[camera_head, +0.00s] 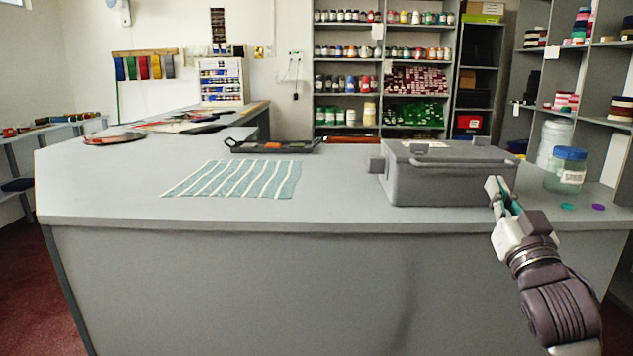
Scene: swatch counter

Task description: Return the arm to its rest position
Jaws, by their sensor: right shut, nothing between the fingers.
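My right gripper (504,194) is shut and empty. It comes up from the lower right, at the counter's front edge, by the right front corner of a grey lidded box (440,184). In the picture its fingertips overlap that corner; I cannot tell whether they touch it. My left arm and gripper are not in view.
The grey counter (330,205) carries a striped teal cloth (235,179), a dark tray (270,146) and a clear jar with a blue lid (567,170). A teal disc (567,206) and a purple disc (598,207) lie at the right. The counter's front left is clear.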

